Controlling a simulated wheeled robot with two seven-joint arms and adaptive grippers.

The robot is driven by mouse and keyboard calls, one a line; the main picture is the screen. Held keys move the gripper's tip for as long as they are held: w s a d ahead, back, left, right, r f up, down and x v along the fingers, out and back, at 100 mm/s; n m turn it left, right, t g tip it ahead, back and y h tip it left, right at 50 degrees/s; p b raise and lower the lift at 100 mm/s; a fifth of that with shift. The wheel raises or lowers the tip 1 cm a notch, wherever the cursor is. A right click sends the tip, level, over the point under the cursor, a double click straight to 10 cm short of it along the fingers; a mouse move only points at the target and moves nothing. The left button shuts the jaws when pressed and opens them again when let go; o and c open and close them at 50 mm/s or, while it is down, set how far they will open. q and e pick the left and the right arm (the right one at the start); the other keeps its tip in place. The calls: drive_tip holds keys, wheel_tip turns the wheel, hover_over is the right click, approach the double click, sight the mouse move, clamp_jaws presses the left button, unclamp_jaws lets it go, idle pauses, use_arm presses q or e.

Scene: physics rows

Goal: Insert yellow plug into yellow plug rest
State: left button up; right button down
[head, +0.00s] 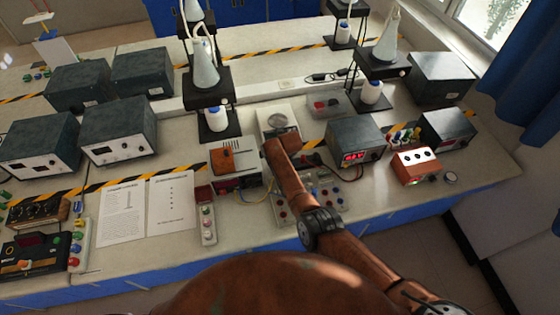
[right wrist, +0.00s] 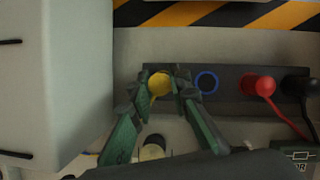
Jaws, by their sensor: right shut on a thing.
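In the right wrist view my right gripper (right wrist: 163,92) is shut on the yellow plug (right wrist: 158,83). Its round yellow top shows between the two green-grey fingertips. The plug is over the left end of a dark rest strip (right wrist: 231,84). The yellow plug rest itself is hidden under the plug and fingers, so I cannot tell whether the plug is seated or just above it. In the head view my right arm reaches over the bench and hides its gripper and the plug. My left gripper is in neither view.
Right of the plug, the strip has an empty blue-ringed hole (right wrist: 206,82), a red plug (right wrist: 262,86) and a black plug (right wrist: 299,84). A pale box (right wrist: 55,75) stands close at left. In the head view, a red-display instrument (head: 354,142) is right of my arm.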

drive_tip(key=shift+f+b, duration=0.5)
drive_tip(key=shift+f, duration=0.2)
drive_tip(key=c, duration=1.7)
unclamp_jaws()
drive_tip(key=shift+c, duration=0.2)
drive_tip(key=o, duration=0.4)
drive_tip(key=shift+s, duration=0.1)
drive_tip(key=shift+r, duration=0.1)
drive_tip(key=shift+r+p, duration=2.9)
drive_tip(key=shift+r, duration=0.4)
